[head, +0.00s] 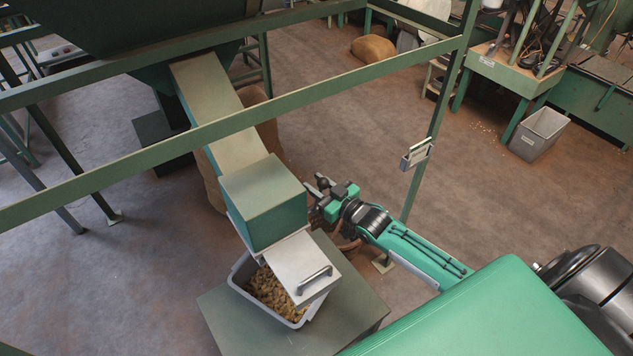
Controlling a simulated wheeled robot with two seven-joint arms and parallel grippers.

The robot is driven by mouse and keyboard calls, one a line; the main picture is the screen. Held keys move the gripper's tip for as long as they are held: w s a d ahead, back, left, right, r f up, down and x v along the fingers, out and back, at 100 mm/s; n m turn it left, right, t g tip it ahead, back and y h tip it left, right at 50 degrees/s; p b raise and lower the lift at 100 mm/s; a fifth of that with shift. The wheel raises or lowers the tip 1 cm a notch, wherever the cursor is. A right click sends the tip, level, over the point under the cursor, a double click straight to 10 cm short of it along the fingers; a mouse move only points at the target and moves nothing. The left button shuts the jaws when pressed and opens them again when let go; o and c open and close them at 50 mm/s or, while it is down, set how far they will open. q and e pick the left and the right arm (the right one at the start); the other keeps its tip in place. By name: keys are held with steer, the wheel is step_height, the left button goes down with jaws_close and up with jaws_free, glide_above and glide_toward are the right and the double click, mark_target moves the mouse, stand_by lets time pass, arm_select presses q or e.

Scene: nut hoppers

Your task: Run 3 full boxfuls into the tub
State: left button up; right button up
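A pale grey tub (268,312) stands on a green stand below the chute's end, with brown nuts (270,290) in it. A green box (264,202) sits at the low end of the sloping chute (218,108). A pale metal plate (290,258) with a bar handle (314,280) juts from the box over part of the tub and hides some nuts. My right gripper (318,202) is at the box's right side, beside a dark knob (322,182). Its fingertips are small and partly hidden, so its grip and any contact are unclear. My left gripper is out of view.
A green frame rail (250,117) crosses in front of the chute, joining a post (437,120) on the right that carries a small counter-like device (416,154). Sacks stand behind the chute. A grey bin (538,134) stands at the far right. Open floor lies between.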

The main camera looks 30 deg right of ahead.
steer(key=shift+w+a, duration=0.1)
steer(key=shift+w, duration=0.05)
jaws_close()
